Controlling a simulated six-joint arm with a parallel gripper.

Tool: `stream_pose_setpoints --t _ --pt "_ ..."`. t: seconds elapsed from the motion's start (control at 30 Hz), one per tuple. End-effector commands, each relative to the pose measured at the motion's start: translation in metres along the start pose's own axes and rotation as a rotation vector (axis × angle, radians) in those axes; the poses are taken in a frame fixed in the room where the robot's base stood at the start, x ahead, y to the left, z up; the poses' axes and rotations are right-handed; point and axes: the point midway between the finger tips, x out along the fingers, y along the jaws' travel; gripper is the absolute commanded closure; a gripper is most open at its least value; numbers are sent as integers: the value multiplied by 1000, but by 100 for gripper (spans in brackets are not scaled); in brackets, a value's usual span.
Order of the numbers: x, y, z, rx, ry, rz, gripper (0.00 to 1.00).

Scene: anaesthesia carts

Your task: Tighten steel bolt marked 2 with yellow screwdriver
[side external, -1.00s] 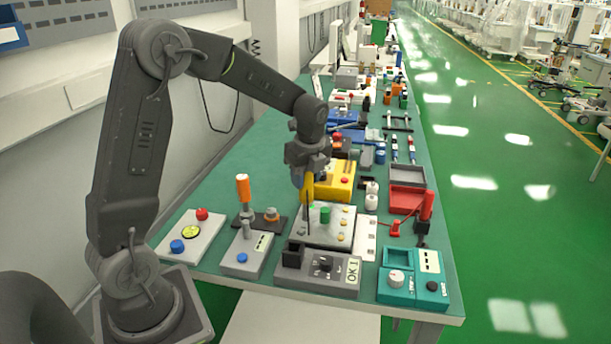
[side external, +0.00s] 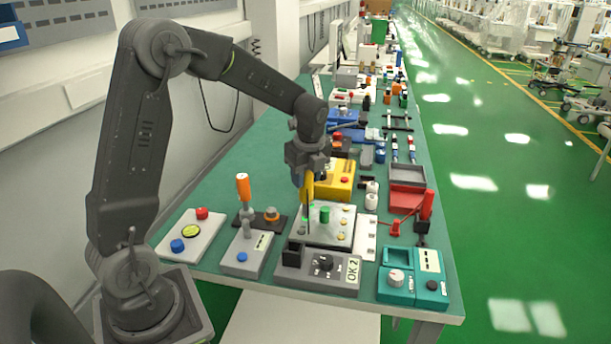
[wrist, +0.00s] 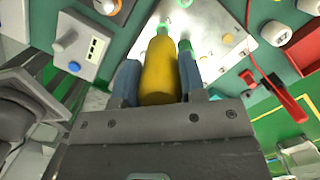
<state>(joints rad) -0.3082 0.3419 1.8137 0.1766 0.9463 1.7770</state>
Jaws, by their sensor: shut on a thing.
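My gripper (side external: 308,180) is shut on the yellow screwdriver (side external: 308,192). In the wrist view the yellow handle (wrist: 160,72) sits between the two fingers. The screwdriver is upright, its dark shaft pointing down at the left part of a light metal plate (side external: 330,240). The plate carries a green cylinder (side external: 325,214) and yellowish bolt heads along its right side. I cannot read which bolt is marked 2, nor tell whether the tip touches a bolt.
A yellow box (side external: 340,178) is behind the plate. A teal unit (side external: 412,278) and a red tool (side external: 427,205) are to the right. The bench is crowded near the plate.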

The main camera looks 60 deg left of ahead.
Motion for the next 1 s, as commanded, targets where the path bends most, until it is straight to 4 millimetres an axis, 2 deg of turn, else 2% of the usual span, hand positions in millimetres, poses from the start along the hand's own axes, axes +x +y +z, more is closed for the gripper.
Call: stream_pose_setpoints --t 0.13,0.8,1.0 --pt "-3 0 1 0 0 1 83" --pt "-54 -1 8 -1 -1 -3 83" --pt "-60 0 9 0 0 -1 83"
